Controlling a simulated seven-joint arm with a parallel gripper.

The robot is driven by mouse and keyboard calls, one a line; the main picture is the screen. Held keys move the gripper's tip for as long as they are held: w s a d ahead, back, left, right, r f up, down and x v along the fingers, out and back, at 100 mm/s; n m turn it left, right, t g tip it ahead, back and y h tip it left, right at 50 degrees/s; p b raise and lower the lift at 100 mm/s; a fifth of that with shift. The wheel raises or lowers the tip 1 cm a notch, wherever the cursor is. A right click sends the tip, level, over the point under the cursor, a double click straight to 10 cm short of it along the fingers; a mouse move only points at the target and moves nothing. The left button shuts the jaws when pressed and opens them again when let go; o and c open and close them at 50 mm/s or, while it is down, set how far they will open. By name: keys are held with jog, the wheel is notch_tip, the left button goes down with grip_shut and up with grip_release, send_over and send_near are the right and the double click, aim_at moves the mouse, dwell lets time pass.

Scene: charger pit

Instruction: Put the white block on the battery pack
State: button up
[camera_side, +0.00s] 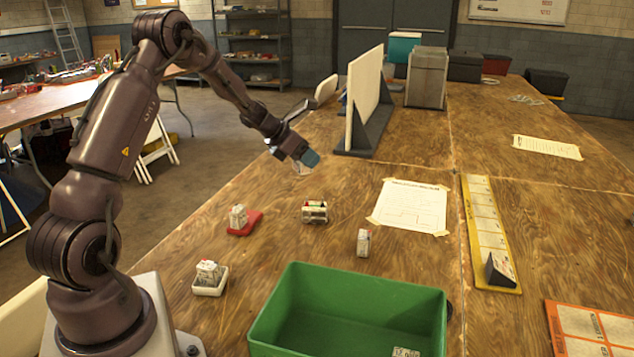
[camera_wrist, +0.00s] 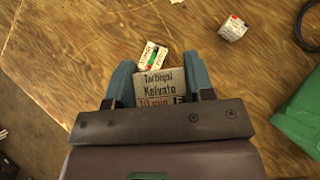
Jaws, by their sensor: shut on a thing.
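My gripper (camera_side: 303,160) is shut on the white block (camera_wrist: 160,84), a pale box with printed lettering. The block sits between the two blue-grey fingertips in the wrist view (camera_wrist: 158,82), and only a small part shows below them in the side view (camera_side: 300,169). My gripper holds it above the table, apart from everything below. What looks like the battery pack (camera_side: 314,211), a small pale-ended unit, lies on the wood below and slightly right of my gripper. It also shows in the wrist view (camera_wrist: 152,55), just beyond the held block, with red and green marks.
Another small white block (camera_side: 363,242) stands to the right. One block (camera_side: 238,216) is on a red base and another (camera_side: 208,271) on a white tray. A green bin (camera_side: 300,300) stands in front. A white upright panel (camera_side: 365,95) rises behind my gripper. A paper sheet lies right.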

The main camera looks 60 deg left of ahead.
jog(key=shift+w+a+f, duration=0.6)
jog(key=shift+w+f, duration=0.25)
jog(key=shift+f, duration=0.75)
jog(key=shift+w+a+f, duration=0.65)
jog(key=shift+w+f, duration=0.2)
jog(key=shift+f, duration=0.75)
jog(key=shift+w+a+f, duration=0.6)
jog(key=shift+w+f, duration=0.25)
jog(key=shift+f, duration=0.75)
jog(key=shift+f, duration=0.55)
jog(key=o, duration=1)
